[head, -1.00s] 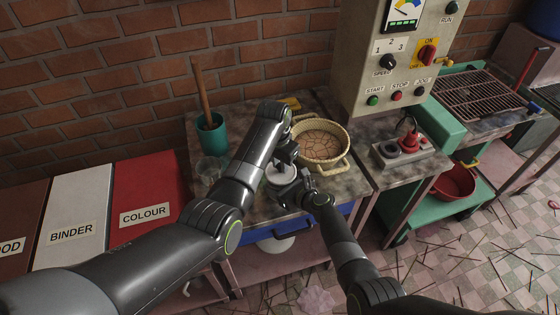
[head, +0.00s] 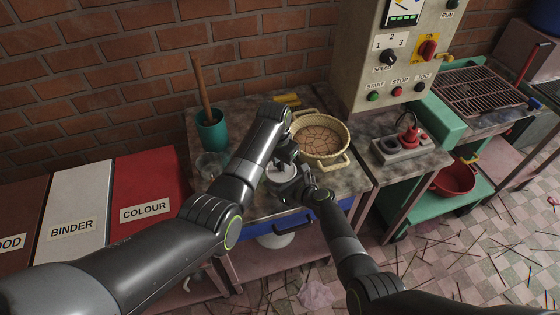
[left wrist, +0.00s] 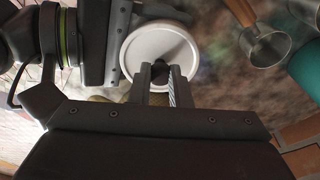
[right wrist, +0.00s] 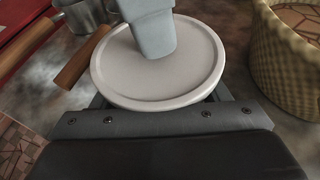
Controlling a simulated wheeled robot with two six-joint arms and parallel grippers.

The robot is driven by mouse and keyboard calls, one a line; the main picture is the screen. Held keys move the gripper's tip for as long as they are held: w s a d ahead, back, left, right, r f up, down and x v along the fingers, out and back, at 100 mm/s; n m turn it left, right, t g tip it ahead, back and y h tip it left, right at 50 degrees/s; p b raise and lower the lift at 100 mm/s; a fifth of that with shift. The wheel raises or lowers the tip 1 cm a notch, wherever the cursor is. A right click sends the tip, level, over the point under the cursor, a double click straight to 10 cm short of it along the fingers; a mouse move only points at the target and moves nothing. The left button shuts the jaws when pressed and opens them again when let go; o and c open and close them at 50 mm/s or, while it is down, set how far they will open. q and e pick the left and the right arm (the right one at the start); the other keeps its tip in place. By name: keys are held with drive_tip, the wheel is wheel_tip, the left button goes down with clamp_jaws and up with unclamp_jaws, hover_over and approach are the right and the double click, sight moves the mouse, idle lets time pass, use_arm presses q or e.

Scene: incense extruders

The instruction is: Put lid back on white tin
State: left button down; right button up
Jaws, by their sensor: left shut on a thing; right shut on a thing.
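The round white lid (head: 280,173) is low over the worktop in the head view, with my left gripper (head: 287,158) above it. In the left wrist view the white lid (left wrist: 150,50) has a dark knob at its middle, between the closed fingers of my left gripper (left wrist: 160,72). In the right wrist view the lid (right wrist: 130,75) looks flat and level, and a left finger stands on its middle. My right gripper (head: 292,190) is at the near side, shut on the white tin. The tin's body and the right fingertips are mostly hidden below the lid, so I cannot tell whether it is fully seated.
A woven basket (head: 343,127) stands close on the right. A blue drawer front (head: 325,212) is below.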

use_arm(q)
drive_tip(key=shift+s+f, duration=0.25)
drive_tip(key=shift+f, duration=0.55)
drive_tip(key=c, duration=1.3)
unclamp_jaws()
drive_tip(key=shift+w+d, duration=0.1)
drive_tip(key=shift+c, duration=0.2)
drive_tip(key=shift+r, duration=0.15)
drive_tip(key=shift+r, duration=0.3)
wheel_tip(320, 180, up, 11)
drive_tip(key=s, duration=0.1)
drive_tip(key=shift+a, duration=0.35)
drive_tip(key=shift+s, duration=0.1)
use_arm(e)
drive_tip(key=o, duration=1.4)
drive_tip(key=shift+o, duration=0.2)
